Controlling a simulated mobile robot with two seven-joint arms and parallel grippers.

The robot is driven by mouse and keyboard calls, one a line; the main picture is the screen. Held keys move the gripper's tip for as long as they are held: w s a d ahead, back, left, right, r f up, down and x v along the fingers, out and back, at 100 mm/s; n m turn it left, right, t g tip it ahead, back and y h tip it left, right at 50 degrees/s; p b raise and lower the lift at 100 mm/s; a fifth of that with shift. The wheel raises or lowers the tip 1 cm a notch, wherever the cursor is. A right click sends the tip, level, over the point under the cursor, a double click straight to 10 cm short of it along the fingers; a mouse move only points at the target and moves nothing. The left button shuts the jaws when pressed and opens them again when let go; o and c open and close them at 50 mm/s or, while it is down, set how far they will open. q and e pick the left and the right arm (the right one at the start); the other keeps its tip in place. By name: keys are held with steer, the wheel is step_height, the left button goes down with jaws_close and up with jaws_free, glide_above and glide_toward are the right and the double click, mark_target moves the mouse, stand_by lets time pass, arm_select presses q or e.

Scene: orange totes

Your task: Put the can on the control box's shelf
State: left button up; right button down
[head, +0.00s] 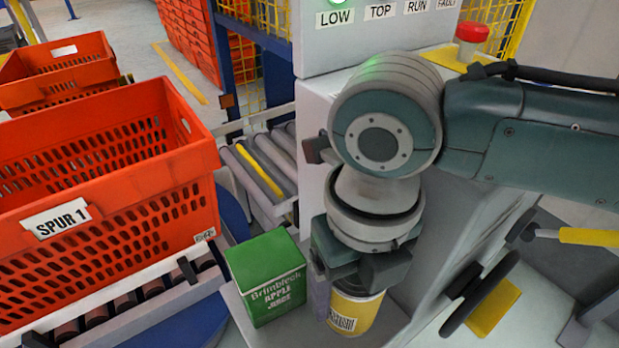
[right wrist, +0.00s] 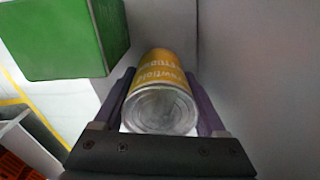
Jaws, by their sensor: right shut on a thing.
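The yellow can (head: 352,314) is upright beneath my right gripper (head: 345,284), low in the head view. The right wrist view shows the can (right wrist: 163,106) between the two purple fingers of my right gripper (right wrist: 162,98), shut on it, its silver end toward the camera. The grey control box (head: 313,120) stands behind my arm, and its pale shelf (head: 236,306) juts out at the bottom. The can is over the shelf; I cannot tell whether its base touches it. My left gripper is not in view.
A green apple juice carton (head: 268,278) stands on the shelf just left of the can; it also shows in the right wrist view (right wrist: 66,38). An orange tote (head: 110,190) marked SPUR 1 sits on rollers at left. A black handwheel (head: 480,292) is at right.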

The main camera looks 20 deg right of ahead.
steer(key=shift+f, duration=0.1)
steer(key=shift+c, duration=1.1)
jaws_free()
